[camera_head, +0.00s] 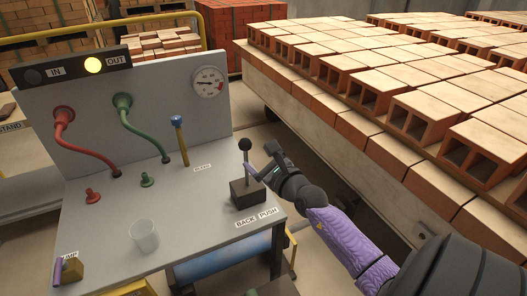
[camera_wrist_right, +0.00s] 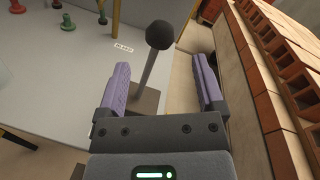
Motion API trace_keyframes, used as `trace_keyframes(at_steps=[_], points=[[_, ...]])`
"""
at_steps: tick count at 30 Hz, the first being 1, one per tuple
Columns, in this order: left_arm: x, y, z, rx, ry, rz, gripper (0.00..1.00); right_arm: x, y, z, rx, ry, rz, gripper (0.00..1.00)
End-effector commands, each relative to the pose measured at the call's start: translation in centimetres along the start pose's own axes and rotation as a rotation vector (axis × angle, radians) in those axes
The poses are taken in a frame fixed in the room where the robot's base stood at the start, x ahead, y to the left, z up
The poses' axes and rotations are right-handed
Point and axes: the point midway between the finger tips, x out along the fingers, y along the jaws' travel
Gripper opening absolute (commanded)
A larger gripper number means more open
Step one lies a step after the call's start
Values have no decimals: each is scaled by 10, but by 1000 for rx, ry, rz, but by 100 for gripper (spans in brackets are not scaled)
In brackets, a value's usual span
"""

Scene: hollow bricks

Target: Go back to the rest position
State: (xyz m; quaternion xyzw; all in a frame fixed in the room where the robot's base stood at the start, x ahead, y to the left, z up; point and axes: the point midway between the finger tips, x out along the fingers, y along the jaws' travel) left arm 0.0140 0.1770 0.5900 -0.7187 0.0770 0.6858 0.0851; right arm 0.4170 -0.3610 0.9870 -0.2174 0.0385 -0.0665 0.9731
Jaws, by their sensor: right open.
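My right gripper (camera_head: 257,170) is beside the black-knobbed lever (camera_head: 245,157) on the grey control bench. In the right wrist view my right gripper (camera_wrist_right: 165,90) is open, with its two purple fingers on either side of the lever (camera_wrist_right: 150,62). The fingers look apart from the lever. The lever stands on a dark block (camera_head: 246,192) behind the labels BACK and PUSH. My left gripper does not show clearly; a small purple piece at the lower left edge, near the PUMP label, may be part of it.
The OUT lamp (camera_head: 93,65) is lit yellow. A long bed of hollow bricks (camera_head: 400,85) stands close on the right.

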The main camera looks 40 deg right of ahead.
Motion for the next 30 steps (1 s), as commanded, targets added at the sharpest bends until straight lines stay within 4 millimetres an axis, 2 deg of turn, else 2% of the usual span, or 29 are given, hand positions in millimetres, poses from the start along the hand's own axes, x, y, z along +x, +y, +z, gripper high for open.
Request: trace_keyframes(at_steps=[4,17,20,23,24,26,27,29,30], points=[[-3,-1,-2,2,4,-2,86,-11,0,0,-1,1,0,87],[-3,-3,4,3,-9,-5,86,-12,3,-5,26,8,4,87],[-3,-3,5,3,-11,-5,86,-19,27,-43,300,90,25,87],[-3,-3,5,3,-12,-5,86,-48,77,-119,859,285,-21,87],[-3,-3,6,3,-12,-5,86,-67,99,-151,1095,377,-82,87],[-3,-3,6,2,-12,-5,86,-101,130,-195,1415,512,-217,87],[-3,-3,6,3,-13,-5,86,-127,151,-221,1606,599,-334,87],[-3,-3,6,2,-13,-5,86,-173,181,-256,1859,717,-553,87],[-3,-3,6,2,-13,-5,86,-206,200,-276,1999,784,-722,87]])
